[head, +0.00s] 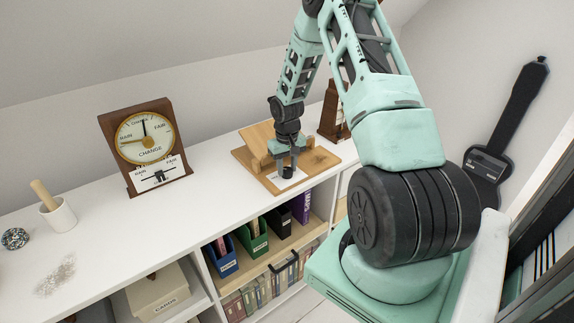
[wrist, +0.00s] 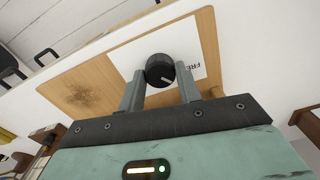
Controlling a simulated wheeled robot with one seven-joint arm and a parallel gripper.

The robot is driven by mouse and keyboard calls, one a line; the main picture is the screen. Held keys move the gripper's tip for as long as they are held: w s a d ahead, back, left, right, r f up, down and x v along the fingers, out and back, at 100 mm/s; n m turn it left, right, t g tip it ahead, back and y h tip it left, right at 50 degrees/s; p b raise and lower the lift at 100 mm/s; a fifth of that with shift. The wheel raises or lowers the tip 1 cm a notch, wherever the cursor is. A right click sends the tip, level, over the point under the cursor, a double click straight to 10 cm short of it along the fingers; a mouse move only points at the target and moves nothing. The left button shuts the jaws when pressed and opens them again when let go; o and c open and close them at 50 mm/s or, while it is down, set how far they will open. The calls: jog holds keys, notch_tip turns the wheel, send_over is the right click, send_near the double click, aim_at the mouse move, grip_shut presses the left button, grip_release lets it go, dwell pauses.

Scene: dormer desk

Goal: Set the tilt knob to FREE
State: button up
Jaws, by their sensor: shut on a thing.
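The tilt knob (wrist: 158,66) is a round black dial with a white pointer line. In the wrist view the line points toward the lower right of the picture. My gripper (wrist: 160,76) is shut on the knob, with one grey finger on each side. A white card (wrist: 190,44) lies under the knob, and part of the word FREE shows upside down at its right. The rest of the card's marks are hidden. In the head view my gripper (head: 287,166) reaches down to the knob on a wooden board (head: 320,160).
A brown dial clock (head: 147,145) stands left on the white counter (head: 215,185). A white mortar with pestle (head: 57,214) and a speckled ball (head: 15,238) are farther left. A dark wooden metronome-like object (head: 331,115) stands behind the board. Coloured file boxes (head: 252,235) fill the shelf below.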

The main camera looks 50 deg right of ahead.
aim_at(286, 170)
jog(key=shift+n+p, duration=0.45)
jog(key=shift+n, duration=1.55)
jog(key=o, duration=1)
notch_tip(286, 170, up, 18)
jog(key=b, duration=0.1)
jog(key=shift+f+b, duration=0.25)
jog(key=shift+b, duration=0.15)
jog(key=shift+a, duration=0.1)
